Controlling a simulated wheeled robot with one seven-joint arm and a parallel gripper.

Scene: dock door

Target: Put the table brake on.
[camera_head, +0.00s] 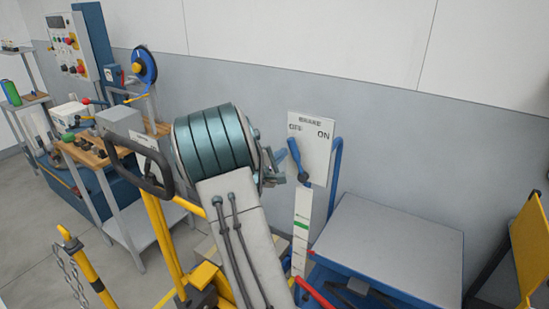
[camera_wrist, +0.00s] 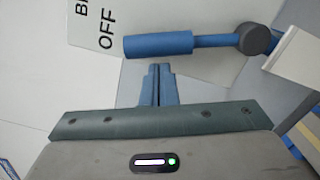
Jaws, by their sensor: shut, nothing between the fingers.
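The white brake panel (camera_head: 318,135) stands by the wall and reads BRAKE, OFF and ON. Its blue lever (camera_head: 295,151) tilts up and left from its pivot, with the handle end by OFF. In the wrist view the blue lever (camera_wrist: 160,44) lies across the picture, its handle end near the word OFF on the panel (camera_wrist: 88,18). My gripper (camera_head: 278,170) is just left of the lever. In the wrist view my gripper (camera_wrist: 158,68) is shut and empty, its tips close to the handle; whether they touch it I cannot tell. The grey-topped table (camera_head: 390,245) stands right of the panel.
A blue post (camera_head: 335,175) rises beside the panel's right edge. A white strip with a green mark (camera_head: 301,225) stands below it. A black-handled cart (camera_head: 150,165) and a workbench (camera_head: 75,155) are at left. A yellow panel (camera_head: 530,245) is at far right.

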